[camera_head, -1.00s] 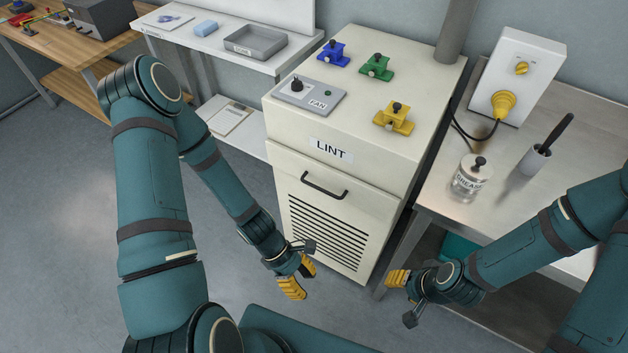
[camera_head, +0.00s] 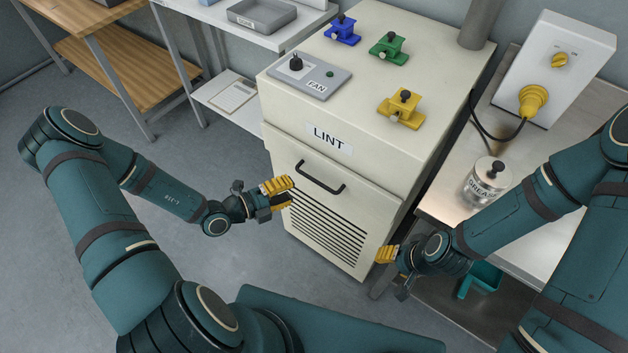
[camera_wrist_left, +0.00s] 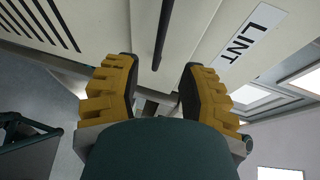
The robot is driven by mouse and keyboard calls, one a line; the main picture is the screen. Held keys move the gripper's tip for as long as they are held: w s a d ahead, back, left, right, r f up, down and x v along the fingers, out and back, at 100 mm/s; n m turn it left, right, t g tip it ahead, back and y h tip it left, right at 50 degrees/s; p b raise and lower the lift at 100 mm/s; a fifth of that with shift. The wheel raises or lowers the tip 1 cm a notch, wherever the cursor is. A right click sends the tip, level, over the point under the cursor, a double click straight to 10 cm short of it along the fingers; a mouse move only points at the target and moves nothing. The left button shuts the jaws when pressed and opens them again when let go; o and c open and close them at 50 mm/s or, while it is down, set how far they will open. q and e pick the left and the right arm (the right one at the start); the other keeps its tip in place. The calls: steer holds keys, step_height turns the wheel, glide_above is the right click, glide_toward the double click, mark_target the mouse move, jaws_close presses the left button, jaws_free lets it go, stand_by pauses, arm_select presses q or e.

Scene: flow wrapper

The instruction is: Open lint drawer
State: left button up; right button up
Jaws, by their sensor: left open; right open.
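The lint drawer (camera_head: 355,203) is the cream front panel of the cabinet, with a black bar handle (camera_head: 320,178) above a slotted vent. It sits flush with the cabinet, under the LINT label (camera_head: 329,138). My left gripper (camera_head: 283,192) is open and empty, just left of the handle and apart from it. In the left wrist view the dark handle (camera_wrist_left: 162,35) lies ahead, between the lines of the two yellow fingers (camera_wrist_left: 152,92), with the LINT label (camera_wrist_left: 249,33) to the right. My right gripper (camera_head: 384,254) is by the cabinet's lower right edge; its fingers are partly hidden.
The cabinet top carries a FAN control box (camera_head: 310,76) and blue, green and yellow clamps (camera_head: 401,108). A metal bench (camera_head: 530,215) with a grease jar (camera_head: 485,183) stands close on the right. The floor left of the cabinet is clear.

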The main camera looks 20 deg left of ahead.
mark_target(314, 180)
arm_select(q)
steer(key=b+x, duration=0.1)
steer(key=x, duration=0.7)
steer(key=shift+w+d+f, duration=0.15)
steer(key=shift+w+d, duration=0.1)
steer(key=shift+s, duration=0.1)
jaws_close()
